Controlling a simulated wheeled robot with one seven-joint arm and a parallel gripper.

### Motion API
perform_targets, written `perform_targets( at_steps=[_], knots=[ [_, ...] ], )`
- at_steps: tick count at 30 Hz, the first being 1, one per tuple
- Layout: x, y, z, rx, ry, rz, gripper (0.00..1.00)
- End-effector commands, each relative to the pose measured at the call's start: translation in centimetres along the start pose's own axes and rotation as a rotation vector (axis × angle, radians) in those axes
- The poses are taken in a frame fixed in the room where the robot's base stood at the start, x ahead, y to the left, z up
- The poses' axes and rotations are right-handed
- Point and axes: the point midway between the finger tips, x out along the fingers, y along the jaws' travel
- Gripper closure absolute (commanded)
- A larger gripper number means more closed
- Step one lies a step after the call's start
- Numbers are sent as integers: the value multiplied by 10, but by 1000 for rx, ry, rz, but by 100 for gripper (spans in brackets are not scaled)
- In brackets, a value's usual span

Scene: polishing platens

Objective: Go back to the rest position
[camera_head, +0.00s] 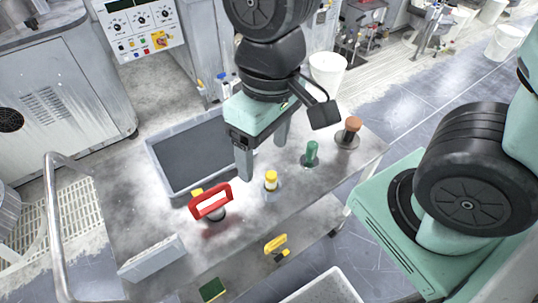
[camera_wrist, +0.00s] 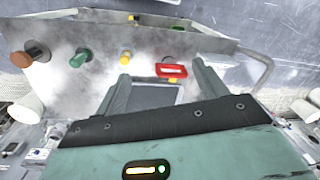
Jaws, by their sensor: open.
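My gripper (camera_head: 263,157) hangs above the worn grey table (camera_head: 240,235), pointing down, with its two fingers apart and nothing between them. In the wrist view my gripper (camera_wrist: 160,88) shows both fingers spread over the tray area. A grey tray with a dark floor (camera_head: 153,158) lies behind and left of the fingers. A red-handled tool (camera_head: 211,203) stands at the tray's front edge. A yellow-topped piece (camera_head: 271,181) stands just right of it. A green-handled piece (camera_head: 311,153) and an orange-brown knob (camera_head: 352,126) stand farther right.
A grey box (camera_head: 152,259) stands at the table's front left. A yellow-handled item (camera_head: 276,243) and a green-yellow sponge (camera_head: 212,290) lie lower, near the front. A metal rail (camera_head: 52,220) rises at left. A control panel (camera_head: 140,27) and a white bucket (camera_head: 328,70) are behind.

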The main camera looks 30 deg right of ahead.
Motion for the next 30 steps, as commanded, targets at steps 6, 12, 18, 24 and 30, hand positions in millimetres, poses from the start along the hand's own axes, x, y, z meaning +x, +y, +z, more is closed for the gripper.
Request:
perform_targets(
  at_steps=[6,12,18,24,30],
  knots=[
    [-3,-19,22,-255,8,46,29],
    [-3,-19,22,-251,8,44,29],
    [18,-17,21,-248,8,44,29],
    [26,-16,21,-246,8,44,29],
    [25,-14,20,-242,9,45,29]
  ],
)
